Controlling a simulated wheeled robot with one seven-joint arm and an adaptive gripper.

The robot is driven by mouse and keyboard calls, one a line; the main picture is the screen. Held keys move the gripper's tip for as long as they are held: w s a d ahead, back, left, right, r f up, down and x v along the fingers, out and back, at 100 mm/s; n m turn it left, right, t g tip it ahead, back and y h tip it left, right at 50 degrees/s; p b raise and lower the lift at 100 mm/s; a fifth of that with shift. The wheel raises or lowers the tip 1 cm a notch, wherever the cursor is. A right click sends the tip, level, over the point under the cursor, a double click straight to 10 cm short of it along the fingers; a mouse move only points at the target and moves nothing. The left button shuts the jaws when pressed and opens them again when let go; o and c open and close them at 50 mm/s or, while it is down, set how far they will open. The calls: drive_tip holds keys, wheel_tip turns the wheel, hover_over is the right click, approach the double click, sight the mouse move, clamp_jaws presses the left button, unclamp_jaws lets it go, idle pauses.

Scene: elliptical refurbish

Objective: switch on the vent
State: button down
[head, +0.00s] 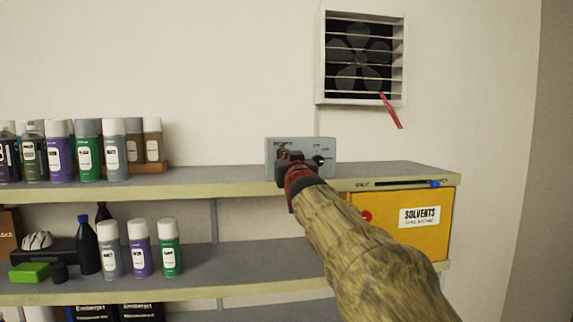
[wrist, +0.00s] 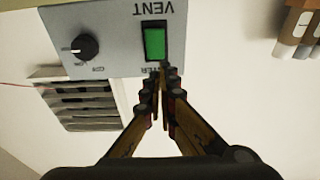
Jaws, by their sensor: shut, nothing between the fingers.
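The vent (head: 360,57) is a white slatted wall unit with a dark fan behind the slats, high at the right in the head view. A red strip (head: 391,111) slants down and right from its lower edge. A grey control box (head: 327,145) stands on the top shelf below it. In the wrist view, upside down, the box (wrist: 110,30) reads VENT and has a green rocker switch (wrist: 155,41) and a black knob (wrist: 84,47). My gripper (wrist: 161,74) is shut and empty, its tips at the switch's lower edge in that view. I cannot tell whether they touch it.
Several spray cans (head: 88,150) stand left on the top shelf (head: 215,180); more cans (head: 139,248) and a black bottle (head: 85,246) stand below. A yellow solvents cabinet (head: 436,240) sits under the shelf's right end. The shelf left of the box is clear.

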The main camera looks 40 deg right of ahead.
drive_tip(key=s+a+r, duration=0.1)
drive_tip(key=s+a, duration=0.4)
drive_tip(key=s, duration=0.3)
drive_tip(key=shift+s+r, duration=0.2)
drive_tip(key=shift+r, duration=0.1)
drive_tip(key=shift+a, duration=0.1)
